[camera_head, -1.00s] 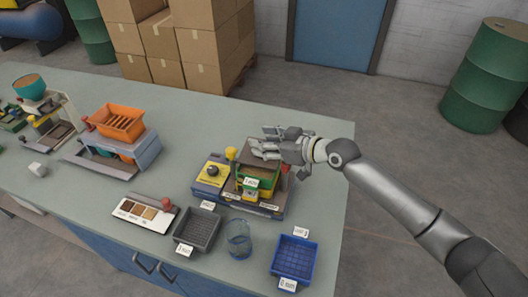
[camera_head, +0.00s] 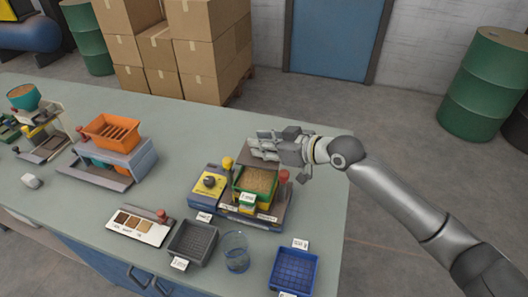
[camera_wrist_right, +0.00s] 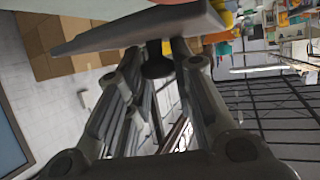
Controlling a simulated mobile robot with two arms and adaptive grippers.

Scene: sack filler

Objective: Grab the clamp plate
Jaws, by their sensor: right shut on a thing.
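My right gripper (camera_head: 264,146) is shut on the clamp plate, a flat grey plate, above the back of the filling station. In the right wrist view the clamp plate (camera_wrist_right: 140,32) lies across the tips of the fingers (camera_wrist_right: 155,58). In the head view the plate is largely hidden by the fingers. Just in front of and below the gripper, a green-rimmed box (camera_head: 257,181) with tan grainy contents sits on the station, its top open to view. My left gripper is not in view.
The station has a yellow block with a black knob (camera_head: 210,181) and a red knob (camera_head: 284,177). A grey tray (camera_head: 192,242), a clear beaker (camera_head: 236,252) and a blue tray (camera_head: 294,270) stand in front.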

